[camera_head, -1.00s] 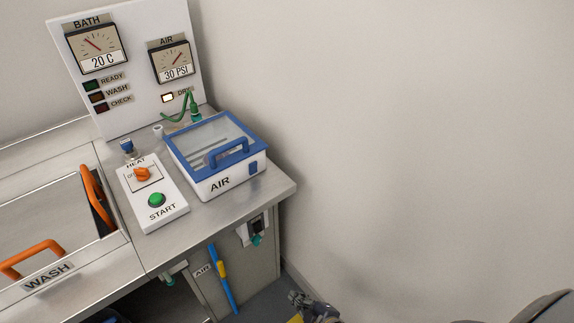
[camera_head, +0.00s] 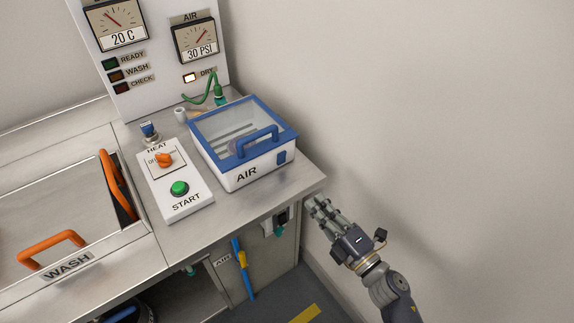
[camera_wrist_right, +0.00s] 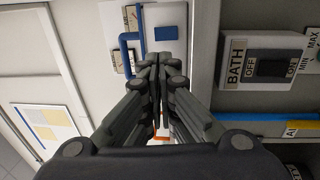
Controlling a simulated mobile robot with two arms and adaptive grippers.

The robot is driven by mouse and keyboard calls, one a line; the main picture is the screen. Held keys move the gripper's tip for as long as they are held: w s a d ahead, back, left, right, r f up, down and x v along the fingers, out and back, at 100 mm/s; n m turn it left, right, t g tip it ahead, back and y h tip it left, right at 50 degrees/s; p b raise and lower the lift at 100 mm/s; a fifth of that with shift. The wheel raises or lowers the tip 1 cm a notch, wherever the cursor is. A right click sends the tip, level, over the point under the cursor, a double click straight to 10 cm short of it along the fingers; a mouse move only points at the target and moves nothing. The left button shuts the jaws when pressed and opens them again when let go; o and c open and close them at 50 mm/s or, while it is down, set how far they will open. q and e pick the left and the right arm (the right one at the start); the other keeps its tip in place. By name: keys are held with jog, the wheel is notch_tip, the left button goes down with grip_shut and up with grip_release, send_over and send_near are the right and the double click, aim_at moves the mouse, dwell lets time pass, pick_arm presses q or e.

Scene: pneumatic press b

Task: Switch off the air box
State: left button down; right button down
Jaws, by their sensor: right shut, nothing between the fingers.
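The air box (camera_head: 235,172) is a white box with a blue-framed clear lid, a blue handle and an AIR label. It sits closed at the right end of the counter. A blue switch (camera_head: 282,157) is on the right of its front face; a blue patch that looks like it shows in the right wrist view (camera_wrist_right: 166,33). My right gripper (camera_head: 314,204) is beside the counter's right front corner, below and right of the box, apart from it. Its fingers are together and empty, also in the right wrist view (camera_wrist_right: 154,66). My left gripper is not in view.
A white panel with an orange HEAT knob (camera_head: 164,160) and green START button (camera_head: 179,188) stands left of the box. A BATH OFF/ON switch (camera_wrist_right: 271,67) shows in the right wrist view. The wall (camera_head: 430,120) bounds the right side.

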aim_at(276, 156)
jog(key=b+x, duration=0.1)
jog(key=x, duration=1.3)
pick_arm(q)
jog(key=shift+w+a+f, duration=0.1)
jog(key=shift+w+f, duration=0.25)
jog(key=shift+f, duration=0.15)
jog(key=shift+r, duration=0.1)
pick_arm(e)
jog(key=shift+r, duration=0.1)
jog(key=shift+w+a+r+p, duration=0.15)
jog(key=shift+r+p, duration=0.2)
jog(key=shift+p, duration=0.75)
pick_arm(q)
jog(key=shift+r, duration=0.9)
pick_arm(e)
jog(key=shift+f, duration=0.3)
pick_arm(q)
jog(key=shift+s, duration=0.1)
